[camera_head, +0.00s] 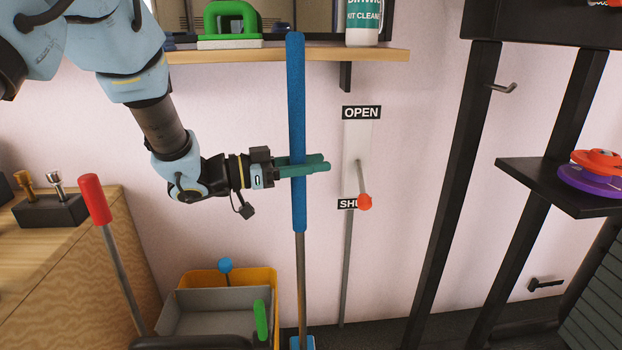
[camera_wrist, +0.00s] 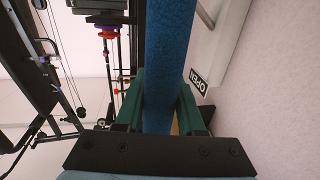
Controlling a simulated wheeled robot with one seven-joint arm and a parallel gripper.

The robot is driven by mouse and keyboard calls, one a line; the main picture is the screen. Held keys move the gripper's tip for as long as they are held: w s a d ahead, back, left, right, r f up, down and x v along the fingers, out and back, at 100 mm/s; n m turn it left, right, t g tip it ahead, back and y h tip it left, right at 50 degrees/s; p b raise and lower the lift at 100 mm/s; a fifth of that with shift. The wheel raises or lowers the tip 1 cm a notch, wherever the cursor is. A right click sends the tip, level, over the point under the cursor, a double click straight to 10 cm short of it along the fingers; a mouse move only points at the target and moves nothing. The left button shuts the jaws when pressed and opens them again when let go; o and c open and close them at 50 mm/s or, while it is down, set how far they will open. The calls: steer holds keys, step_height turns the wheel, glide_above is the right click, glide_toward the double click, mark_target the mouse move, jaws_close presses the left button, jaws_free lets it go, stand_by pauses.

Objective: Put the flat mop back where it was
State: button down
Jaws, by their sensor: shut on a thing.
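The flat mop has a long blue grip (camera_head: 297,120) on a grey metal pole. It stands close to upright in the head view, and a blue piece (camera_head: 302,342) shows at its foot at the bottom edge. My gripper (camera_head: 308,167) has green fingers and is shut on the blue grip about midway. In the wrist view the blue grip (camera_wrist: 168,60) runs between the green fingers (camera_wrist: 160,108). The mop's head is mostly out of view, so I cannot tell whether it touches the floor.
A shelf (camera_head: 400,55) with a green-handled tool (camera_head: 230,20) and a bottle (camera_head: 362,22) is above. A lever with a red knob (camera_head: 365,202) is right of the mop. Bins (camera_head: 215,310), a red-handled pole (camera_head: 94,200) and a bench (camera_head: 50,260) are left. A black rack (camera_head: 460,180) stands right.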

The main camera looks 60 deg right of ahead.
steer(key=shift+f, duration=1.2)
steer(key=c, duration=0.5)
jaws_free()
steer(key=shift+s, duration=0.1)
steer(key=v, duration=0.7)
steer(key=shift+w+a+p, duration=0.15)
steer(key=shift+w+p, duration=0.05)
steer(key=shift+p, duration=0.1)
